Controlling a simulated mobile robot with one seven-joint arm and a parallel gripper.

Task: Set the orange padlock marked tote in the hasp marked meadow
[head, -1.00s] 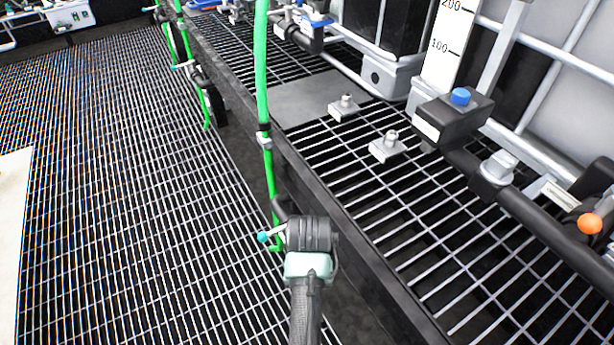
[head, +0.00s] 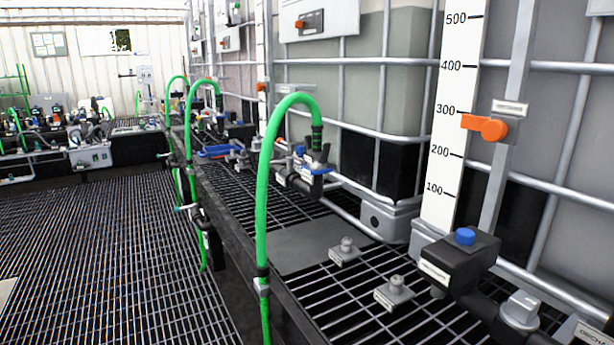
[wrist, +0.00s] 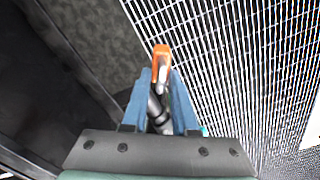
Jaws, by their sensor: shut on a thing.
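My gripper (wrist: 161,76) shows only in the wrist view, its two blue fingers closed around an orange thing with a grey metal part. I take it to be the orange padlock (wrist: 161,51); no marking on it can be read. It sticks out past the fingertips, above the floor grating and beside a dark edge. A dark and grey rod-like shape shows between the fingers. My gripper is out of the head view. I cannot pick out a hasp marked meadow in either view.
An orange lever (head: 486,127) sits on an upright by the scale (head: 455,110). A black box with a blue cap (head: 458,262), two small grey fittings and a green hose (head: 264,190) stand along the grated bench. Floor grating (head: 110,255) at left is clear.

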